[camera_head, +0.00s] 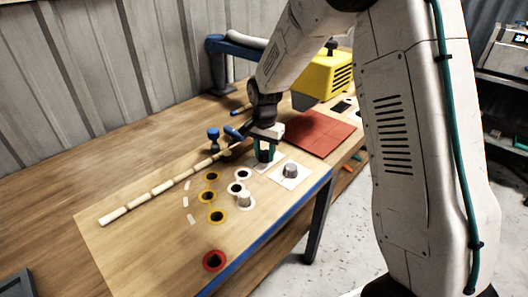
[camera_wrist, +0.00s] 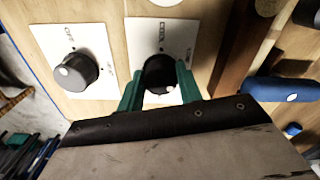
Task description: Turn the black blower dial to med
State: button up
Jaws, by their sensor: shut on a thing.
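The black blower dial (camera_wrist: 160,72) sits on a white plate (camera_wrist: 150,30) in the wrist view. My gripper (camera_wrist: 159,68) has its green fingers on either side of the dial and is shut on it. Small lettering shows on the plate, but it is too blurred to tell which setting the dial points at.
A grey dial (camera_wrist: 76,72) on its own white plate is beside it, also in the head view (camera_head: 290,170). A rattan rod (camera_head: 160,188), ringed holes (camera_head: 217,216), a blue clamp (camera_head: 213,138), a red mat (camera_head: 318,131) and a yellow blower (camera_head: 325,75) surround my gripper.

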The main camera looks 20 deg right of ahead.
aim_at(265, 153)
jog(key=o, duration=1)
notch_tip(265, 153, up, 8)
jog(key=shift+f, duration=0.1)
jog(key=shift+s, duration=0.1)
jog(key=s+d+r+n, duration=0.1)
jog(key=s+r+n, duration=0.2)
jog(key=s, duration=0.9)
jog(key=s+d+r+n+t, duration=0.1)
jog(key=s+r+n, duration=0.2)
jog(key=s, duration=0.9)
jog(key=s+d+r+n, duration=0.1)
jog(key=s+r+n, duration=0.2)
jog(key=s, duration=0.9)
notch_tip(265, 153, up, 4)
jog(key=shift+s+f, duration=0.15)
jog(key=shift+f, duration=0.1)
